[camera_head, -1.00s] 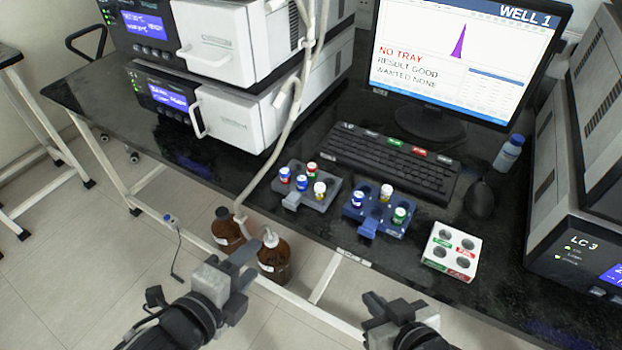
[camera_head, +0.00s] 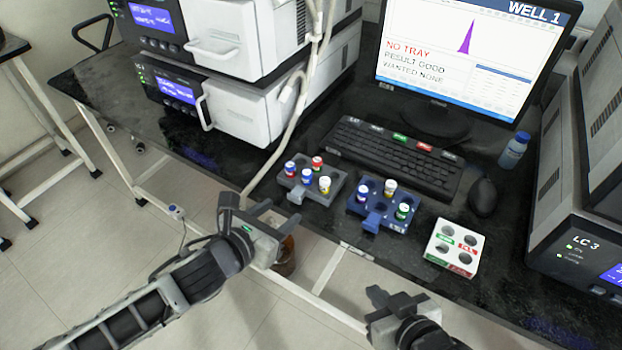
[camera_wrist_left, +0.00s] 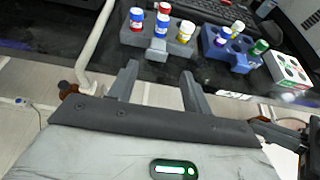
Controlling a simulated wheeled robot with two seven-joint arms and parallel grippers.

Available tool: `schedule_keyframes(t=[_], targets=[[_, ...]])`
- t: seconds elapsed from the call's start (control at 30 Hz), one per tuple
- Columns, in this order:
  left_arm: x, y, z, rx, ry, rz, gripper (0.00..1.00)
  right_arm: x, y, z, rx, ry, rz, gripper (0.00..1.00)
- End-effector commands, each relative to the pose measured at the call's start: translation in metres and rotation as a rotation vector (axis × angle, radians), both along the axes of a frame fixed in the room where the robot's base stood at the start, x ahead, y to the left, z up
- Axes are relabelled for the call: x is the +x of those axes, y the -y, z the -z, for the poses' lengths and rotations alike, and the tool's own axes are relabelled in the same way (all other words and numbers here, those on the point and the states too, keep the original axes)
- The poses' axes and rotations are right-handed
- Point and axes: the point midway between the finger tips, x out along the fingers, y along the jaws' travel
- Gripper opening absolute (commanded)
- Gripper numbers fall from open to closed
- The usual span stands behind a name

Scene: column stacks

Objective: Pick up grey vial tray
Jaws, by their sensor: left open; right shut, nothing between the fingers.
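The grey vial tray (camera_head: 318,188) sits on the black bench, left of the blue tray. It holds several vials with blue, red and yellow-and-white colouring. The tray also shows at the top of the left wrist view (camera_wrist_left: 140,40), beyond the fingers. My left gripper (camera_head: 278,214) is open and empty, just short of the bench's front edge, in front of and to the left of the grey tray. It shows in the left wrist view (camera_wrist_left: 158,78) with its fingers apart, pointing at the tray. My right gripper (camera_head: 378,298) is shut and empty, low in front of the bench.
The blue vial tray (camera_head: 372,222) stands right of the grey one with several vials. A white rack (camera_head: 452,250) is further right. The keyboard (camera_head: 385,155) lies behind the trays. A pale hose (camera_head: 285,135) hangs down left of the grey tray. A brown bottle (camera_head: 287,260) stands below.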

Motion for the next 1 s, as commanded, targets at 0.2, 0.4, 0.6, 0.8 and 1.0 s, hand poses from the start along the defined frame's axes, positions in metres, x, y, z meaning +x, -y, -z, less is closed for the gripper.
schedule_keyframes(t=[0.2, 0.4, 0.6, 0.8, 1.0], targets=[[0.012, 0.008, 0.005, -0.003, 0.001, -0.001, 0.49, 0.002, -0.001, -0.005, 0.009, 0.011, 0.004, 0.00], [0.038, 0.020, 0.015, -0.004, -0.001, -0.002, 0.49, 0.002, -0.003, -0.004, 0.016, 0.010, 0.009, 0.00], [0.051, 0.030, 0.023, -0.002, 0.000, -0.001, 0.49, 0.002, -0.003, -0.001, 0.018, 0.007, 0.010, 0.00], [0.052, 0.030, 0.023, -0.001, 0.000, 0.000, 0.49, 0.000, -0.003, 0.000, 0.018, 0.003, 0.010, 0.00], [0.052, 0.030, 0.023, -0.002, 0.000, -0.001, 0.07, 0.000, -0.002, 0.000, 0.014, 0.002, 0.007, 0.00]])
